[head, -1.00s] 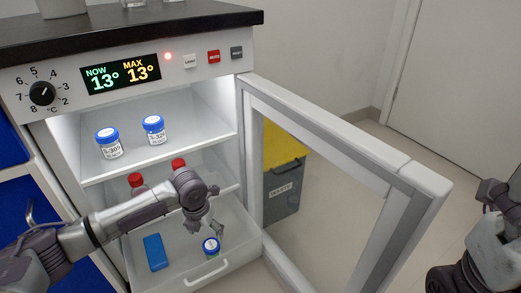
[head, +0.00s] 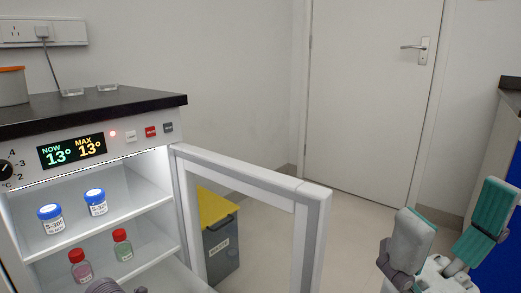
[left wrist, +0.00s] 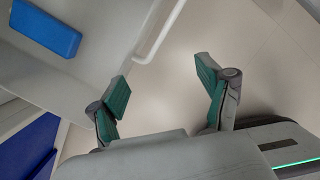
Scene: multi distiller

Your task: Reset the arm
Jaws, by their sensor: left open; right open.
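My right gripper (head: 450,222) is raised at the lower right of the head view. Its green-padded fingers are spread and hold nothing. My left gripper (left wrist: 162,85) shows in the left wrist view, with its fingers wide apart and nothing between them. It is beside the front edge and white handle (left wrist: 158,35) of the pulled-out drawer. A blue block (left wrist: 45,27) lies in that drawer at the upper left. In the head view only a small piece of my left arm shows at the bottom edge; the left fingers are out of frame.
The fridge door (head: 310,240) stands open to the right. Blue-capped jars (head: 50,219) (head: 96,203) stand on the upper shelf, red-capped bottles (head: 80,266) (head: 123,246) below. A yellow-lidded bin (head: 220,245) is behind the door. Floor is free before the white room door (head: 370,100).

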